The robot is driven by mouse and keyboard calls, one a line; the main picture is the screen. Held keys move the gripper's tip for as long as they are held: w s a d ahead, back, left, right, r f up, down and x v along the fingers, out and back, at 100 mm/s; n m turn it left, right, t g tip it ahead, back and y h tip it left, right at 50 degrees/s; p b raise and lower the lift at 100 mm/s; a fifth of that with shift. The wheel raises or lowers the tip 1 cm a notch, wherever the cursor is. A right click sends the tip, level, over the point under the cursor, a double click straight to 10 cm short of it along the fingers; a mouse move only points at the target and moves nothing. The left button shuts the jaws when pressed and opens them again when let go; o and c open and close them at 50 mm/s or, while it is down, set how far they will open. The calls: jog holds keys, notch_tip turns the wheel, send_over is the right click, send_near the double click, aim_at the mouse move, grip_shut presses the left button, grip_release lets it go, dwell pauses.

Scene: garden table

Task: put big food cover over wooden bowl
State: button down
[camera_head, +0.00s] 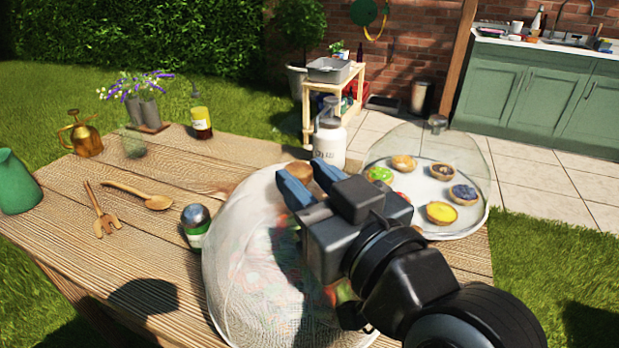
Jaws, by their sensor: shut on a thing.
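The big food cover (236,275) is a pale, see-through mesh dome at the front middle of the table. My gripper (308,176) is at its top, with two blue fingertips, and is shut on the cover. A small brown rounded thing (299,168) shows at the fingertips; I cannot tell whether it is the cover's knob. Blurred red and green patches show through the mesh. I cannot make out the wooden bowl; the cover and my arm hide that part of the table. I cannot tell whether the cover's rim touches the table.
A clear dome (470,160) covers several tarts at right. A white bottle (330,140) stands behind my gripper. A shaker (196,226) is close left of the cover. The table's front left is clear.

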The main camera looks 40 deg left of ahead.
jog(key=shift+f+b, duration=1.65)
jog(key=shift+f, duration=0.55)
